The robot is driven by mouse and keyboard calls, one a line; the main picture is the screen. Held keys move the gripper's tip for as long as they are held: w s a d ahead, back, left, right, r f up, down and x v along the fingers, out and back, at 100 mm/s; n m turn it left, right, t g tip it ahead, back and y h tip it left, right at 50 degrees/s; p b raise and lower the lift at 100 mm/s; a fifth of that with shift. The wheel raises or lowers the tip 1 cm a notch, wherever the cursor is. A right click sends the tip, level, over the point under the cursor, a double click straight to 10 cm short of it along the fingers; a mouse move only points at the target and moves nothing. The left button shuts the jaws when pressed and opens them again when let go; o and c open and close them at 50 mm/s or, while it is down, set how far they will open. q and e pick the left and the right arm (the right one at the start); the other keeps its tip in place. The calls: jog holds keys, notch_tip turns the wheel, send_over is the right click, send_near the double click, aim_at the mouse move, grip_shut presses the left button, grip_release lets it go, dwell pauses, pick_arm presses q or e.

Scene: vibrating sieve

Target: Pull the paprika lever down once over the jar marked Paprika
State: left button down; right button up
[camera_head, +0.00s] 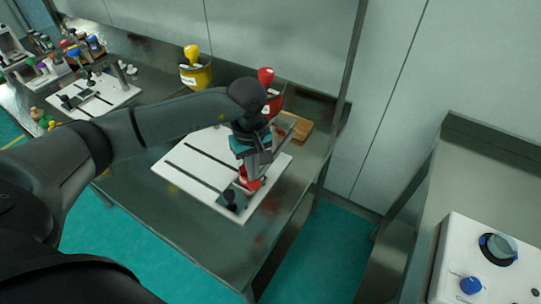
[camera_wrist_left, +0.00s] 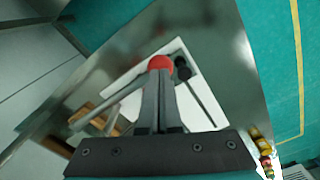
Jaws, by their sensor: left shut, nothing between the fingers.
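My left gripper (camera_head: 252,172) is shut and empty, pointing down over the right part of the white slotted board (camera_head: 192,172). A red part (camera_head: 250,183) shows right below its fingertips. In the left wrist view a round red knob (camera_wrist_left: 160,62) shows just past the closed fingertips (camera_wrist_left: 158,75); I cannot tell whether they touch. A black knobbed part (camera_head: 233,200) stands beside the red one, and also shows in the wrist view (camera_wrist_left: 182,68). I cannot make out a lever marked paprika or read any jar label. My right gripper is not in view.
A red container (camera_head: 275,103) and a yellow container (camera_head: 195,76) stand at the back of the steel table. A wooden board (camera_head: 298,127) lies near the red container. Another white board (camera_head: 95,96) and several small jars are at the left. A white device with a blue knob (camera_head: 471,285) stands right.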

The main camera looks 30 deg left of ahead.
pick_arm(q)
jog(key=shift+f+b, duration=1.1)
jog(key=shift+f, duration=0.25)
jog(key=shift+r+p, duration=3.05)
jog(key=shift+r, duration=1.8)
